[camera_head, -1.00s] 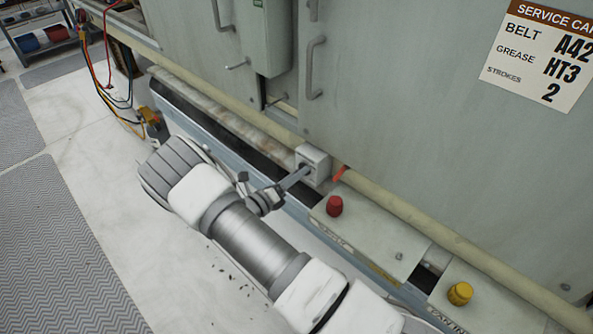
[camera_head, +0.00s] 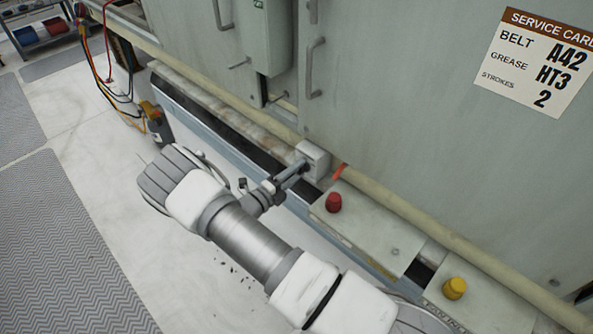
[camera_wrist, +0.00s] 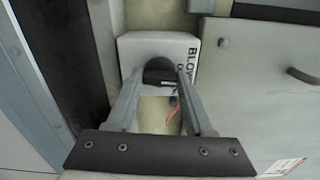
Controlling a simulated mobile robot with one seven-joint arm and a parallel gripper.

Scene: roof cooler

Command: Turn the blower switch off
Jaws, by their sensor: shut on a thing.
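The blower switch is a small white box (camera_head: 318,157) on the lower edge of the grey cabinet. In the wrist view its face (camera_wrist: 132,48) carries black letters that begin "BLOW"; the rest is hidden. Its dark round knob (camera_wrist: 158,66) lies between my fingertips. My gripper (camera_wrist: 160,80) is shut on the knob, one finger on each side. In the head view my gripper (camera_head: 302,168) reaches the front of the box from the lower left, and the knob is mostly hidden by the fingers. I cannot read the knob's setting.
A red button (camera_head: 333,202) and a yellow button (camera_head: 454,288) stand on boxes to the right of the switch. A pale pipe (camera_head: 400,210) runs along the cabinet's base. An orange tag (camera_head: 340,171) hangs beside the switch. Coloured hoses (camera_head: 107,75) are at the upper left.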

